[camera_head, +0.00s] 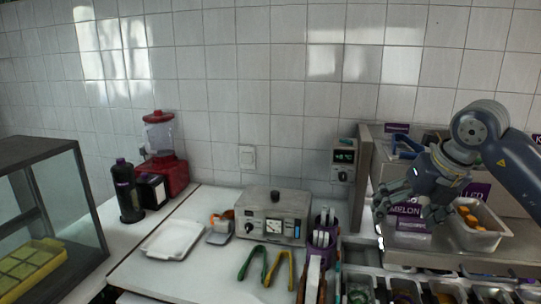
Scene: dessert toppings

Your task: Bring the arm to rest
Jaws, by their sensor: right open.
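My right arm comes in from the right edge, raised in front of the shelf at the right. My right gripper (406,205) points down and to the left, with its fingers apart. I see nothing between the fingers. It hangs in front of purple-and-white boxes (408,226), beside a metal pan of orange-brown pieces (478,238). I cannot tell how far it is from them. My left gripper is not in view.
Topping bins (405,288) lie below the shelf (460,258). The white counter (190,275) carries a white tray (173,240), a metal appliance (273,217), green tongs (252,264), yellow tongs (279,268) and a purple utensil holder (322,255). A glass case (75,205) and red blender (164,165) stand left.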

